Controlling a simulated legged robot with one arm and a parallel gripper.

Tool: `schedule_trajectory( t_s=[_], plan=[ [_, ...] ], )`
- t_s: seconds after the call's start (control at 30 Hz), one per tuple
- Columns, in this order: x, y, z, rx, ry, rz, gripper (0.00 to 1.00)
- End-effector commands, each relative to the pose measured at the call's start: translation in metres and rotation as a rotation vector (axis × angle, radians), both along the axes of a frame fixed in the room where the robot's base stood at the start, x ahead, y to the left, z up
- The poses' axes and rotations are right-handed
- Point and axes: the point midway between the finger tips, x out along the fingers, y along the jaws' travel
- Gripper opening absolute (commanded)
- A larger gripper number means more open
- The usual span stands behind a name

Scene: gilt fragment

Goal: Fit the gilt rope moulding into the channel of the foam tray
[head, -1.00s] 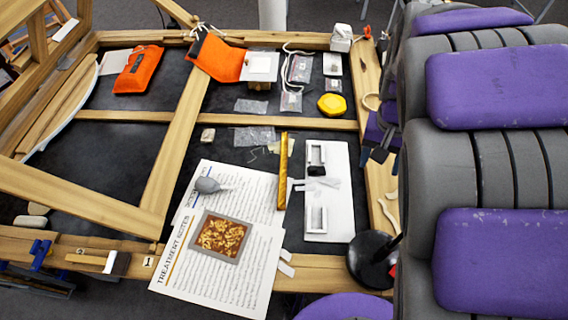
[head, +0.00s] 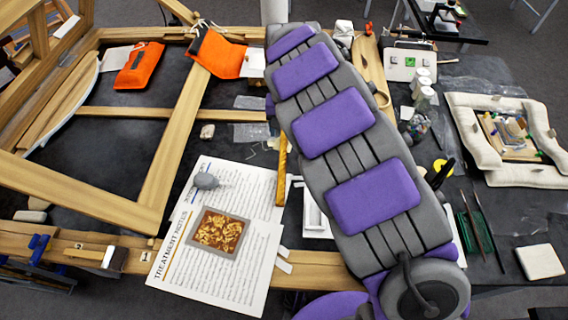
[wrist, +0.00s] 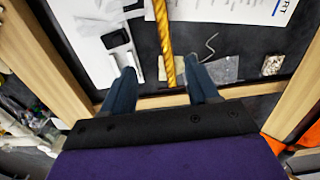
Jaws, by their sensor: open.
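The gilt rope moulding (head: 282,165) is a thin gold twisted rod lying beside the printed sheets, partly behind my arm. It also shows in the wrist view (wrist: 164,42), running from the top edge down between my fingers. My gripper (wrist: 161,68) is open, with its two blue-grey fingers on either side of the moulding's near end in the picture; I see no contact. The white foam tray (head: 316,218) lies just right of the moulding, mostly hidden by my arm. In the wrist view the tray (wrist: 92,52) is at the upper left.
Printed notes (head: 185,262) with a framed brown-gold piece (head: 219,233) lie left of the moulding. Wooden frame bars (head: 178,150) cross the dark table. A clear plastic bag (wrist: 222,70) lies near my right finger. White padded bolsters (head: 530,175) stand at the right.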

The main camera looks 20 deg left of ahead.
Motion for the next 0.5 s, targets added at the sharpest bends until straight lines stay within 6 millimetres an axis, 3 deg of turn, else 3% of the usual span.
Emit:
schedule_trajectory(
  t_s=[0.17, 0.5],
  plan=[
    [-0.001, 0.003, -0.023, -0.007, 0.006, 0.001, 0.6],
    [0.0, 0.0, -0.088, -0.003, 0.004, 0.0, 0.6]
  ],
)
